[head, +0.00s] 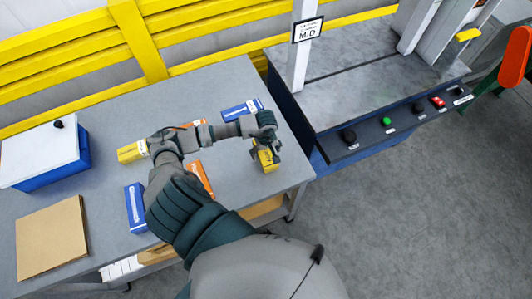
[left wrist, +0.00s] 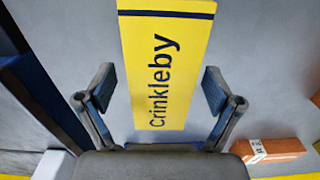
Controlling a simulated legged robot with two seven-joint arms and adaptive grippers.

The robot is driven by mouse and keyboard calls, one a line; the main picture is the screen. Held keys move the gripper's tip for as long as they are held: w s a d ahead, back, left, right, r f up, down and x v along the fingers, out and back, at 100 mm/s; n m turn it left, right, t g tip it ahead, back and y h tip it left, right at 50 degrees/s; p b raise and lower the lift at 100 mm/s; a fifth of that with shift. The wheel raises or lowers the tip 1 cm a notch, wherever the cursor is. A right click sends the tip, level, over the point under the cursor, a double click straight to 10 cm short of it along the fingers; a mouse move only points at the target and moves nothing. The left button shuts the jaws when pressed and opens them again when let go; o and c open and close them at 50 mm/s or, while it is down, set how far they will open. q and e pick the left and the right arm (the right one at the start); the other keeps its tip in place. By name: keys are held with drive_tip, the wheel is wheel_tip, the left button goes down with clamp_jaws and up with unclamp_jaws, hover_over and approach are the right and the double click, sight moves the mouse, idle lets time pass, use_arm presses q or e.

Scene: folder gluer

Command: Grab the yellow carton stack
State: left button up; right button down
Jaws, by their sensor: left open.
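A yellow carton stack (head: 268,160) stands near the right edge of the grey table, directly under my left gripper (head: 264,143). In the left wrist view the yellow face, printed "Crinkleby" (left wrist: 168,65), lies in front of the palm. My left gripper's fingers (left wrist: 160,95) are open, one on each side of the yellow face, with a gap on both sides. In the head view the gripper hides part of the stack. A second yellow stack (head: 131,152) sits at the left of the table. My right gripper is not in view.
Blue stacks (head: 241,110) (head: 136,208) and orange stacks (head: 201,180) (head: 190,125) stand on the table. A white-lidded blue box (head: 45,155) and a brown cardboard sheet (head: 52,237) are at left. A machine with a button panel (head: 395,121) stands at right.

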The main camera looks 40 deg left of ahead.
use_arm(q)
drive_tip(key=shift+a, duration=0.35)
drive_tip(key=shift+c, duration=1.2)
drive_tip(key=c, duration=1.2)
drive_tip(key=shift+o, duration=0.2)
drive_tip(key=shift+d+r, duration=0.1)
drive_tip(key=shift+d, duration=0.3)
drive_tip(key=shift+r, duration=0.1)
